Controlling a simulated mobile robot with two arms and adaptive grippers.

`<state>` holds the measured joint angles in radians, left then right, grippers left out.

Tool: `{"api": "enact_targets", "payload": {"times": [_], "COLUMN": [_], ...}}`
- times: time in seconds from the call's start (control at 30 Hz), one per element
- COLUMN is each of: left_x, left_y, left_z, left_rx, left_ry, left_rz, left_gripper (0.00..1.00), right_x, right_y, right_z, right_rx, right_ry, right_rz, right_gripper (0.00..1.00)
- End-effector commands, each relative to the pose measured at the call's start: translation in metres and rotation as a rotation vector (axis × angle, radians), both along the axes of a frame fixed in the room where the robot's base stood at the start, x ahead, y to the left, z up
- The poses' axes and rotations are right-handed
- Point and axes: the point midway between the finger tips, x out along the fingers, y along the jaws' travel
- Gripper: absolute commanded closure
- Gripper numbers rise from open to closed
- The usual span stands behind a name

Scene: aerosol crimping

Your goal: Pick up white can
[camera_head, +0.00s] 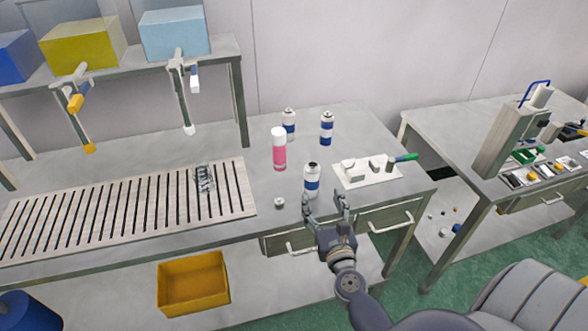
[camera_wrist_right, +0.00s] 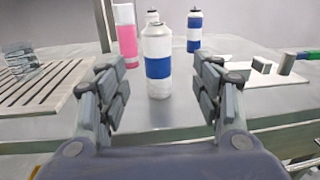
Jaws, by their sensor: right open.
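A white can with a blue band (camera_head: 312,183) stands upright near the front edge of the table. It shows between the open fingers in the right wrist view (camera_wrist_right: 157,45). My right gripper (camera_head: 325,203) is open, just in front of this can, with its fingers pointing at it; whether the fingertips reach beside the can is hard to tell. Two similar white cans with blue bands stand farther back, one on the left (camera_head: 289,124) and one on the right (camera_head: 327,128). My left gripper is not in view.
A pink can with a white top (camera_head: 279,150) stands behind and left. A small cap (camera_head: 279,202) lies left of the front can. A white plate with fixtures and a green-handled tool (camera_head: 368,173) is on the right. A slatted grate (camera_head: 120,207) covers the table's left.

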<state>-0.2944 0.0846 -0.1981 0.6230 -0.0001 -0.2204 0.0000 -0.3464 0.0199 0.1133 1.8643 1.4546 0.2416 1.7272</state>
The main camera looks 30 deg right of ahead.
Motion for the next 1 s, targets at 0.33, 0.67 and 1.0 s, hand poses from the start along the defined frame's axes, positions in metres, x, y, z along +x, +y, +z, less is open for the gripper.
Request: {"api": "enact_targets", "payload": {"times": [0.33, 0.67, 1.0], "left_x": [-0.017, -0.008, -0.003], "left_y": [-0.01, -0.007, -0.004], "left_z": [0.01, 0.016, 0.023], "left_rx": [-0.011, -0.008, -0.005], "left_ry": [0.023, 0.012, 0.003], "left_rz": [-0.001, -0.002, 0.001], "left_gripper": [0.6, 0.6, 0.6], "right_x": [0.04, 0.064, 0.101], "right_y": [-0.015, -0.02, -0.029], "right_z": [0.006, 0.005, 0.003], "right_rx": [0.022, 0.02, 0.02], "right_ry": [-0.016, -0.015, -0.013], "right_rz": [-0.004, -0.004, -0.005], "right_gripper": [0.4, 0.4, 0.4]}}
